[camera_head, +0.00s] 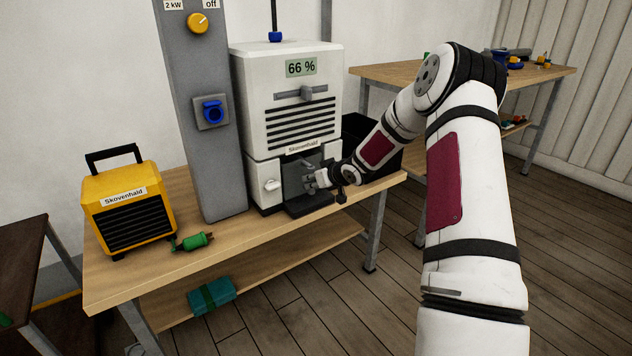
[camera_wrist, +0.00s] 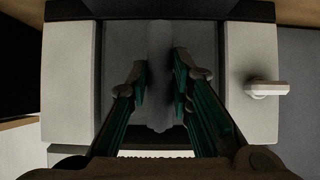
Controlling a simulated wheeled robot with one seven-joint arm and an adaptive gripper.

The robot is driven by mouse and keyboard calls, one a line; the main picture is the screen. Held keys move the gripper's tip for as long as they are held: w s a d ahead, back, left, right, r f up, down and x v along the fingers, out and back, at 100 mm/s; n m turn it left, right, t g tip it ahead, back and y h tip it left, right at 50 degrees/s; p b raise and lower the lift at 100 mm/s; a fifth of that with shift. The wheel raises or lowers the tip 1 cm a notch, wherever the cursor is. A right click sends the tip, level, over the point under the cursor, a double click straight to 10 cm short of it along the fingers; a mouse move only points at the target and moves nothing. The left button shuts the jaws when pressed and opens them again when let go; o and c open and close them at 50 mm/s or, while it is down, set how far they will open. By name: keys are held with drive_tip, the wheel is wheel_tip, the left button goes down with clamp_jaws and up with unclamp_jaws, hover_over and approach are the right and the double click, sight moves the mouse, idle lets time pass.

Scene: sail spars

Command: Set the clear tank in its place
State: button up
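The white machine (camera_head: 288,118) marked Skovenhald stands on the bench and shows 66 %. It has a dark recess low in its front. My gripper (camera_head: 312,181) is at this recess, its fingers pointing in. In the wrist view my gripper (camera_wrist: 160,78) has its two teal-lined fingers apart. A smooth grey upright shape (camera_wrist: 160,45) lies between the fingertips, with narrow dark gaps on both sides. I cannot tell whether this shape is the clear tank or part of one. No clear tank shows plainly in either view.
A white lever (camera_head: 271,184) juts from the machine's front, left of the recess. A grey post (camera_head: 205,100) and a yellow heater (camera_head: 128,205) stand further left. A green plug (camera_head: 192,242) lies on the bench (camera_head: 240,245). A black bin (camera_head: 365,130) is behind my forearm.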

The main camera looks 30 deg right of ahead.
drive_tip(key=o, duration=0.5)
drive_tip(key=shift+o, duration=0.2)
drive_tip(key=v, duration=1.2)
drive_tip(key=s+a+r+m+g+h, duration=0.1)
drive_tip(key=s+a+r+g+h, duration=0.2)
drive_tip(key=s+a+r, duration=0.5)
drive_tip(key=s+a+r+g+h, duration=0.2)
drive_tip(key=s+a+r+g, duration=0.25)
drive_tip(key=s, duration=0.75)
drive_tip(key=s+a+g+y, duration=0.2)
drive_tip(key=s+a, duration=0.6)
drive_tip(key=s, duration=0.5)
drive_tip(key=s+a+g+y, duration=0.1)
drive_tip(key=s+a+y, duration=0.2)
drive_tip(key=s+a, duration=0.7)
drive_tip(key=s+d+r+t+p, duration=0.1)
drive_tip(key=r+p, duration=1)
drive_tip(key=r, duration=0.1)
drive_tip(key=s+d+r+t+p, duration=0.1)
drive_tip(key=d+r+t+p, duration=0.1)
drive_tip(key=r+p, duration=0.9)
drive_tip(key=shift+r+n, duration=0.3)
drive_tip(key=shift+r, duration=0.3)
